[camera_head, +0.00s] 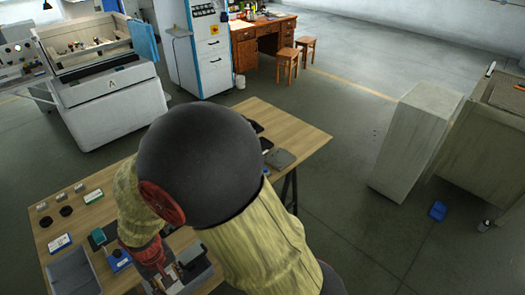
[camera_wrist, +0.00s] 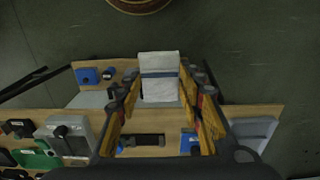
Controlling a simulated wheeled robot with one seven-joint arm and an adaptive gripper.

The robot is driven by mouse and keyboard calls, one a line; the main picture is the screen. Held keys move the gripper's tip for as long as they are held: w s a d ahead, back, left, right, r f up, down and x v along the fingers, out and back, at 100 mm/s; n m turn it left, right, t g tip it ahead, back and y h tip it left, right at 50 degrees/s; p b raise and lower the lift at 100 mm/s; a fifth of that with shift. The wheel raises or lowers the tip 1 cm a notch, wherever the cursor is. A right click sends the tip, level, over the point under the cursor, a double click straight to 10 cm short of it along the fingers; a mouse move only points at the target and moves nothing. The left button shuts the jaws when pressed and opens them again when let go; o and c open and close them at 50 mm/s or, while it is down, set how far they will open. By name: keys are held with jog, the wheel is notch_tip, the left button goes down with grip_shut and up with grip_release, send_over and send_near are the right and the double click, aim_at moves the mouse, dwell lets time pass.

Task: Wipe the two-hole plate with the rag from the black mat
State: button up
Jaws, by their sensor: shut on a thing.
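In the wrist view my gripper (camera_wrist: 160,92) is shut on a pale folded cloth with a dark band, which looks like the rag (camera_wrist: 159,64). The cloth sits between the fingertips. In the head view my gripper (camera_head: 166,277) is low at the front of the wooden table, largely covered by my own arm. I cannot pick out the two-hole plate for certain in either view. I cannot tell the black mat for certain; a dark rectangular piece (camera_wrist: 142,141) lies on the wood between the fingers in the wrist view.
The wooden table (camera_head: 110,209) carries a grey open bin (camera_head: 72,272), small grey blocks (camera_head: 60,196), black discs (camera_head: 66,210) and a green-and-white box (camera_head: 93,196). A flat grey piece (camera_head: 280,158) lies near its far right edge. Open floor lies beyond the table.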

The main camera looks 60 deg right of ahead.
jog(key=w+f+n, duration=0.1)
jog(key=w+f, duration=0.5)
jog(key=f, duration=0.4)
jog(key=w+f+n, duration=0.2)
jog(key=w+f, duration=0.4)
jog(key=f, duration=0.4)
jog(key=shift+w, duration=0.15)
